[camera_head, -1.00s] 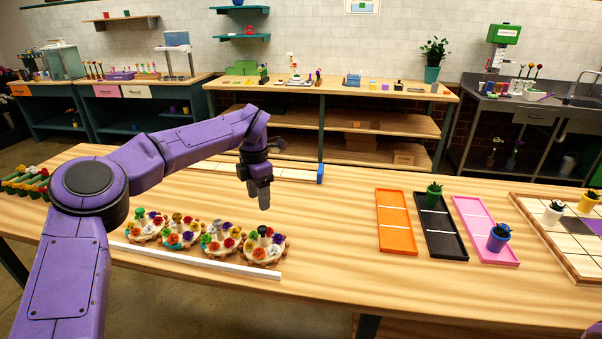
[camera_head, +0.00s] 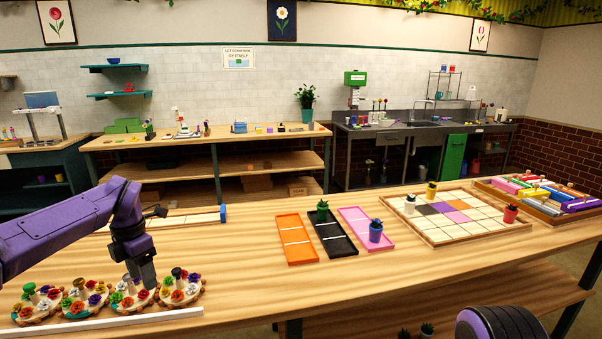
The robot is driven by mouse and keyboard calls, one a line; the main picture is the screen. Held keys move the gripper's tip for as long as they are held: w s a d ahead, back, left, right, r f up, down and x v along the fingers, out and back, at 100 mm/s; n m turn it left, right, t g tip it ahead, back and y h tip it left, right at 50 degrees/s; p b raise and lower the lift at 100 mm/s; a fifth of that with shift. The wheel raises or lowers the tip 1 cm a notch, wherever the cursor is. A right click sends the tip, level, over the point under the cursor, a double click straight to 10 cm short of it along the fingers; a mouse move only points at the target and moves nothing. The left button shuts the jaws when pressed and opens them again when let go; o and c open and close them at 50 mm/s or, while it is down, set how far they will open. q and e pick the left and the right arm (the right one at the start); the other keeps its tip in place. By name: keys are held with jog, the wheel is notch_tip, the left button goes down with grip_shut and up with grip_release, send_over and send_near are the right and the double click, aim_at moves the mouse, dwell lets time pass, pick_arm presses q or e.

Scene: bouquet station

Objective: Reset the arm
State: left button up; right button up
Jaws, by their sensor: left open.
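My left arm comes in from the left, and its gripper (camera_head: 147,281) points down with nothing seen in its jaws. It is just behind and over the row of flower bouquets, near the two rightmost ones. The rightmost flower bouquet (camera_head: 181,290) shows just right of the fingers, and the bouquet beside it (camera_head: 131,296) is just left of them. The jaw gap is hard to see from this angle. My right gripper is out of view.
An orange tray (camera_head: 297,243), a black tray (camera_head: 332,238) and a pink tray (camera_head: 358,222) lie mid-table. A tiled board (camera_head: 478,231) with small pots is to the right. A white strip (camera_head: 110,326) runs before the bouquets. Bare wood lies right of the bouquets.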

pick_arm(q)
jog(key=s+d+f+m+t+y, duration=0.2)
jog(key=s+f+m, duration=0.15)
jog(key=f, duration=0.45)
jog(key=s+d+f+m+t+y+b, duration=0.1)
jog(key=s+d+f+m+t+y, duration=0.2)
jog(key=f, duration=0.5)
jog(key=s+d+f+m+t+y, duration=0.1)
jog(key=f+m+t+y, duration=0.1)
jog(key=f+m, duration=0.45)
jog(key=s+d+f+m+h+b, duration=0.1)
jog(key=s+d+f+m+h, duration=0.25)
jog(key=s+f, duration=0.75)
jog(key=s+a+f+m+g, duration=0.1)
jog(key=s+m, duration=0.1)
jog(key=s, duration=0.5)
jog(key=s+a+f+m+g, duration=0.1)
jog(key=s+f+m, duration=0.1)
jog(key=s, duration=0.5)
jog(key=s+a+f+m+g+b, duration=0.1)
jog(key=s+m, duration=0.1)
jog(key=s, duration=0.5)
jog(key=shift+f+g, duration=0.2)
jog(key=shift+g, duration=0.1)
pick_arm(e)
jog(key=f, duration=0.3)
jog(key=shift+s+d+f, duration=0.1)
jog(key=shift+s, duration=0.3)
pick_arm(q)
jog(key=shift+m, duration=0.25)
